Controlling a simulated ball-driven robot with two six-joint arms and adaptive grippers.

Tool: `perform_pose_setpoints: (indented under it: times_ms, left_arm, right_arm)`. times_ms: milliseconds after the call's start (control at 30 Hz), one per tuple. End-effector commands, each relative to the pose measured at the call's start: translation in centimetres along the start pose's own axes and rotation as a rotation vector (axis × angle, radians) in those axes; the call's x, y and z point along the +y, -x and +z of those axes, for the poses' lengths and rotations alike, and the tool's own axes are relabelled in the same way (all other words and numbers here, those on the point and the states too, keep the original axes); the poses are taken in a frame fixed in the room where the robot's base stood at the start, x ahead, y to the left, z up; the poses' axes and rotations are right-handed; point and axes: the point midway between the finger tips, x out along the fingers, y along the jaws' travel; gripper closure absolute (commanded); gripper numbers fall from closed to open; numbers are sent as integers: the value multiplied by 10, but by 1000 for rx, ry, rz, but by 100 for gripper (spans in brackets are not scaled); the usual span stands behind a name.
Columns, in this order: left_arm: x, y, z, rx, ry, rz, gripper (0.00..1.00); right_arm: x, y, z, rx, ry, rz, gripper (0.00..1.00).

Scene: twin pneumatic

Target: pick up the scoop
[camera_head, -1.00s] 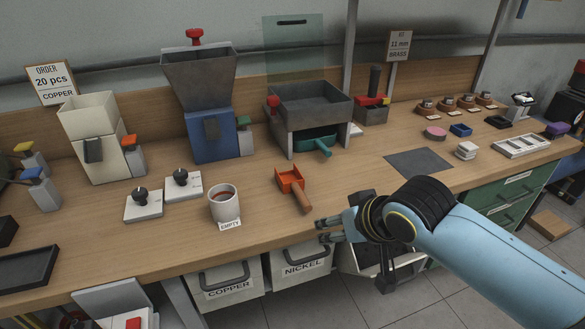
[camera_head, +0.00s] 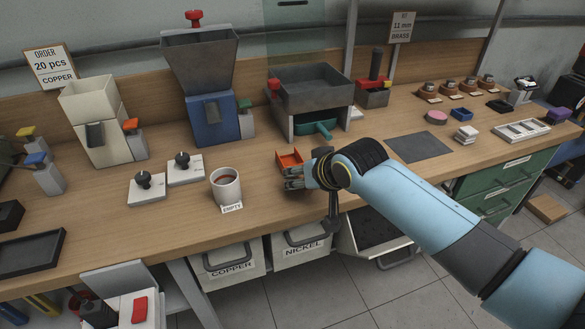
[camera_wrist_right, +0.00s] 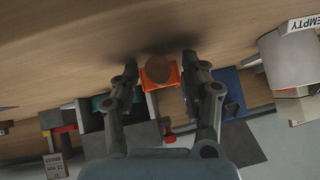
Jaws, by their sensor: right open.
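The orange scoop (camera_head: 288,157) lies on the wooden workbench, left of the middle. Its handle is mostly hidden behind my right gripper (camera_head: 290,178) in the head view. In the right wrist view, the round brown handle end (camera_wrist_right: 157,70) and the orange scoop body (camera_wrist_right: 173,76) show between the two spread fingers of my right gripper (camera_wrist_right: 160,65). The right gripper is open around the handle; I cannot tell whether a finger touches it. My left gripper is not in view.
A cup (camera_head: 226,186) marked EMPTY stands left of my right gripper. A grey sieve-like box (camera_head: 312,90) with a green drawer (camera_head: 315,129) stands behind the scoop. Copper (camera_head: 232,262) and nickel (camera_head: 301,246) bins hang below the bench's front edge.

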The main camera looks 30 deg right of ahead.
Motion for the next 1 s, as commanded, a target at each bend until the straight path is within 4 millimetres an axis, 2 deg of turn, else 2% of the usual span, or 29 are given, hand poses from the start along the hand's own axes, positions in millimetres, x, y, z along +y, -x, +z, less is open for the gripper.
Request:
perform_pose_setpoints:
  times_ms: [233, 567, 1000]
  left_arm:
    - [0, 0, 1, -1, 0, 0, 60]
    - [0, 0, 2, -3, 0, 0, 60]
    - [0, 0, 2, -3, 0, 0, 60]
  right_arm:
    - [0, -2, 0, 0, 0, 0, 56]
    - [0, -1, 0, 0, 0, 0, 100]
    - [-1, 0, -2, 2, 0, -1, 100]
